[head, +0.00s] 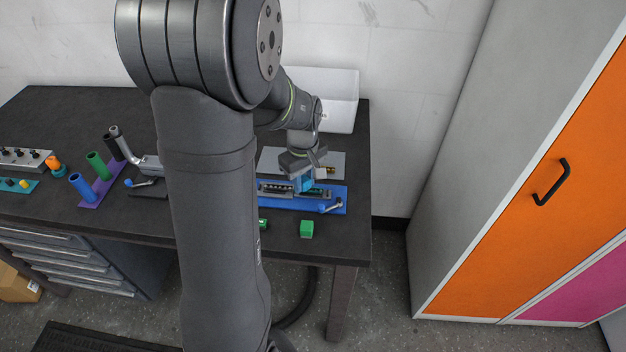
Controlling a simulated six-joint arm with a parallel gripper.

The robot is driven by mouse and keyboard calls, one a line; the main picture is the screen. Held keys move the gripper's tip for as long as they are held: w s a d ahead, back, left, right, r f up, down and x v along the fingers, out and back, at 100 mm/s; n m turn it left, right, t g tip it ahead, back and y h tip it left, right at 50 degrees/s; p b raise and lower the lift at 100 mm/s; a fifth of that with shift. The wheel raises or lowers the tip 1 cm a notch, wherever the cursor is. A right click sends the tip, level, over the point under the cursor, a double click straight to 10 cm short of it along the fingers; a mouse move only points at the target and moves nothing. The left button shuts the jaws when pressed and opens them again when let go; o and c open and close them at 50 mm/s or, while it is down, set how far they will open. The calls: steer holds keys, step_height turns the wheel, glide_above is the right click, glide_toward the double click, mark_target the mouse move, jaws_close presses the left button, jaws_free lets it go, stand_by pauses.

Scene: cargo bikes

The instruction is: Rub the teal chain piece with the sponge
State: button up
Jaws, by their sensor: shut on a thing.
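My gripper (302,174) points down over the right part of the workbench and is shut on a light-blue block, the sponge (304,184). The sponge is low over a blue board (336,208) that carries dark, shallow metal holders. A dark teal strip, seemingly the teal chain piece (319,193), lies in the holder just right of and below the sponge. I cannot tell whether the sponge touches it. My arm hides the middle of the bench.
A blue-handled tool (331,207) lies at the board's right end. A green block (306,229) is near the front edge. A grey plate (334,160) and white bin (340,112) stand behind. Coloured tubes (97,166) stand left. A tall cabinet (520,230) is at right.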

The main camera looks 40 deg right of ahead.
steer(key=shift+w+a+f, duration=0.1)
steer(key=shift+w+a, duration=0.5)
steer(key=shift+a, duration=0.05)
steer(key=shift+w+r, duration=0.1)
steer(key=shift+r, duration=4)
steer(key=w+a+f, duration=0.2)
steer(key=w+a, duration=0.4)
steer(key=a, duration=0.1)
steer(key=w+a+f, duration=0.2)
steer(key=w+a, duration=0.4)
steer(key=a, duration=0.2)
steer(key=w+a+f, duration=0.2)
steer(key=w+a, duration=0.3)
steer(key=a, duration=0.3)
steer(key=shift+w, duration=0.4)
steer(key=w+a+f, duration=0.1)
steer(key=a, duration=0.6)
steer(key=w+a+f, duration=0.1)
steer(key=a, duration=0.2)
steer(key=shift+w+a+f, duration=0.3)
steer(key=shift+a, duration=0.1)
